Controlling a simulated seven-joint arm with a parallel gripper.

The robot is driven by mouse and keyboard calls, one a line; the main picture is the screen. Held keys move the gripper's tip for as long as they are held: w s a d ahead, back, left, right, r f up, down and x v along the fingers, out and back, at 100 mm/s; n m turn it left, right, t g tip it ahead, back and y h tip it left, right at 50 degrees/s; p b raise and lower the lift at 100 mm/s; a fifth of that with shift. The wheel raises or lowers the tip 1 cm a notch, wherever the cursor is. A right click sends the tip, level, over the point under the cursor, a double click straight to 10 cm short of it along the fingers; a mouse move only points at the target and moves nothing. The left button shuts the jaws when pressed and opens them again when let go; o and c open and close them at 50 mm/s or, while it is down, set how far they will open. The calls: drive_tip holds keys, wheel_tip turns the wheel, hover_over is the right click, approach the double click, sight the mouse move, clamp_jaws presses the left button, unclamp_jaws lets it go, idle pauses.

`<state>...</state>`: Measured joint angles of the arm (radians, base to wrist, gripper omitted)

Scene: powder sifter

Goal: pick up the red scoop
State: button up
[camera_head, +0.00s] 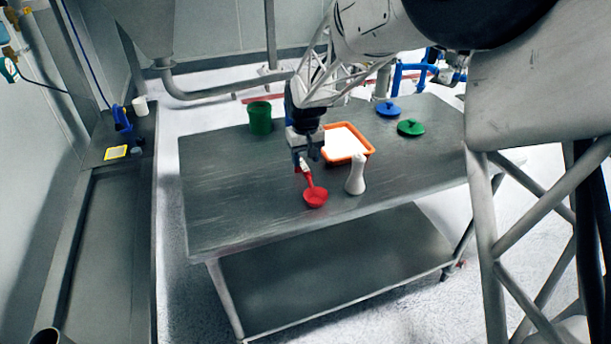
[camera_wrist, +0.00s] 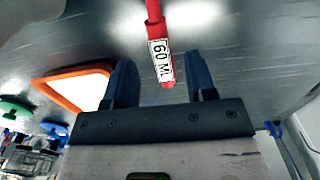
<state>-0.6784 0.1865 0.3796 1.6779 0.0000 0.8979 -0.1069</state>
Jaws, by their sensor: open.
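The red scoop (camera_head: 314,192) lies on the metal table, its round bowl toward the front edge and its handle running back under my gripper (camera_head: 300,163). In the wrist view the scoop's red handle (camera_wrist: 154,12) carries a white "60 ML" label and its end lies between the two blue fingers of my gripper (camera_wrist: 158,85). The fingers are apart, with a gap on each side of the handle. The scoop's bowl is out of the wrist view.
An orange-rimmed tray (camera_head: 371,152) of white powder and a white bottle-like object (camera_head: 355,176) stand close on the right. A green container (camera_head: 260,118) is behind left. Blue (camera_head: 388,109) and green (camera_head: 411,127) lids lie further right. The table's left part (camera_head: 220,190) is clear.

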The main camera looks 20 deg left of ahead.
sight(306, 168)
drive_tip(key=shift+f, duration=2.6)
clamp_jaws()
drive_tip(key=shift+r, duration=0.2)
drive_tip(key=shift+r, duration=1.5)
drive_tip(key=shift+s+d+r, duration=0.15)
drive_tip(key=shift+s+d, duration=0.05)
drive_tip(key=shift+s, duration=0.1)
drive_tip(key=s+d+r, duration=0.1)
drive_tip(key=s+d, duration=0.8)
drive_tip(key=s, duration=0.3)
drive_tip(key=shift+d+r, duration=0.15)
drive_tip(key=shift+d, duration=0.05)
